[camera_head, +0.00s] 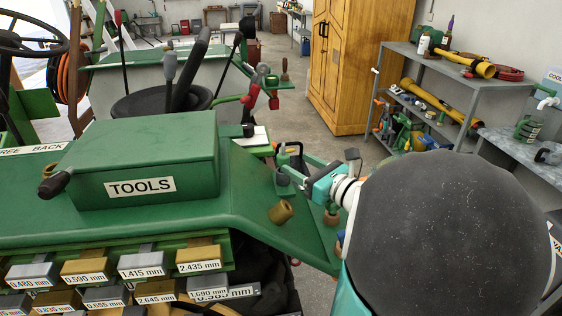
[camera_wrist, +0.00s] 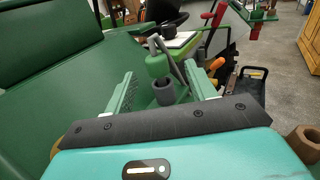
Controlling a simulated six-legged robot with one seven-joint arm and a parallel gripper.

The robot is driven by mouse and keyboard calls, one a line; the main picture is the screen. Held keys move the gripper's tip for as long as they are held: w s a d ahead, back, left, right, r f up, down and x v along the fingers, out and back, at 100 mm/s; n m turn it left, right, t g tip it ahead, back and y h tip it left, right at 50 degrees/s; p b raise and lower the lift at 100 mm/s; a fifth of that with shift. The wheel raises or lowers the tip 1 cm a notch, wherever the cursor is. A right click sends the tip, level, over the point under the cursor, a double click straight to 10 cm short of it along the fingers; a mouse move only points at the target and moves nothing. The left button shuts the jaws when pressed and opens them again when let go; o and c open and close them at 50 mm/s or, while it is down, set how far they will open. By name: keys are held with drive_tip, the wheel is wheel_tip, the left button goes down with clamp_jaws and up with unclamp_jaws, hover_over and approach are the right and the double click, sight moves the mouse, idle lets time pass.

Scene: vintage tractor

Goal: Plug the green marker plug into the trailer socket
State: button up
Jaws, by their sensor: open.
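A green piece with a grey cylindrical end (camera_wrist: 164,92), likely the green marker plug, stands at the rear of the green tractor body. In the wrist view it lies between my two fingers. In the head view a green piece with a dark grey cup (camera_head: 282,178) shows at the same place, just left of my gripper (camera_head: 298,172). My gripper (camera_wrist: 160,74) is open, with a finger on each side of the green piece. I cannot tell whether either finger touches it. I cannot make out the trailer socket for certain.
A green TOOLS box (camera_head: 147,160) sits on the tractor left of my gripper. A tan cylinder (camera_head: 280,212) lies on the sloping green panel. Labelled blocks (camera_head: 198,259) line the tractor's near side. A wooden cabinet (camera_head: 350,60) and a grey shelf (camera_head: 455,90) stand behind.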

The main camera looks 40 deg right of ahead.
sight(278, 155)
drive_tip(key=w, duration=0.2)
drive_tip(key=w+a, duration=0.1)
drive_tip(key=w, duration=0.4)
drive_tip(key=shift+w+a+f, duration=0.1)
drive_tip(key=shift+w+a, duration=0.2)
drive_tip(key=shift+w, duration=0.05)
drive_tip(key=c, duration=1.1)
